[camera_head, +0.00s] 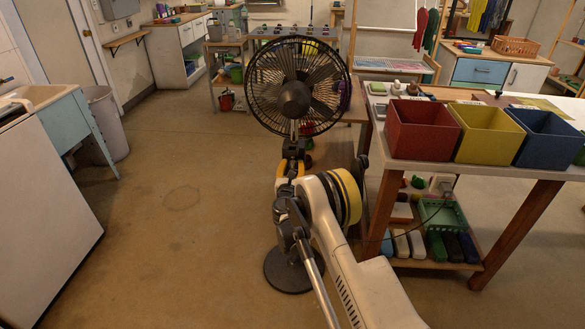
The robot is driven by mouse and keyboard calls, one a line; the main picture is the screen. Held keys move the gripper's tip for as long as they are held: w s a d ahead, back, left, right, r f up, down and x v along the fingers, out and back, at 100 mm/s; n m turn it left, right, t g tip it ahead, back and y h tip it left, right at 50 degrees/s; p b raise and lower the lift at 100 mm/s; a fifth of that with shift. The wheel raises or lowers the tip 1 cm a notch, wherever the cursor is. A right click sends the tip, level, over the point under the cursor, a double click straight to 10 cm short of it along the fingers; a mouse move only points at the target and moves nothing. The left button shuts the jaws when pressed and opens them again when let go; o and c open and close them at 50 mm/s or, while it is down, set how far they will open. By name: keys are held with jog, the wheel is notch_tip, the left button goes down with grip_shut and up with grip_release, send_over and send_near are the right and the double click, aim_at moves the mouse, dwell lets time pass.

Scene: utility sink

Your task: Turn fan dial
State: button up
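A black standing fan (294,97) stands in the middle of the room, its round cage facing me. Its round dark base (290,274) is on the floor, partly hidden by my arm. I cannot make out the dial; my arm and gripper cover much of the fan's pole below the cage. My gripper (295,146) is at the end of my white and yellow arm, just below the fan's cage and in front of the pole. It points away from me, so its fingers do not show clearly. I cannot tell whether it touches the fan.
A table at the right holds a red bin (422,130), a yellow bin (489,135) and a blue bin (548,139). A green basket (443,216) is on its lower shelf. A sink (38,96) and a grey bin (104,125) stand at left. The floor left of the fan is clear.

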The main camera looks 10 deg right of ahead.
jog(key=shift+w+d, duration=0.1)
jog(key=shift+w, duration=0.2)
grip_shut()
jog(key=m, duration=0.4)
jog(key=shift+s+d+m, duration=0.1)
jog(key=shift+d+m, duration=0.15)
jog(key=shift+m, duration=0.05)
jog(key=shift+d+f+m, duration=0.1)
jog(key=shift+m, duration=1.2)
jog(key=shift+d+f+m, duration=0.1)
jog(key=shift+m, duration=1.2)
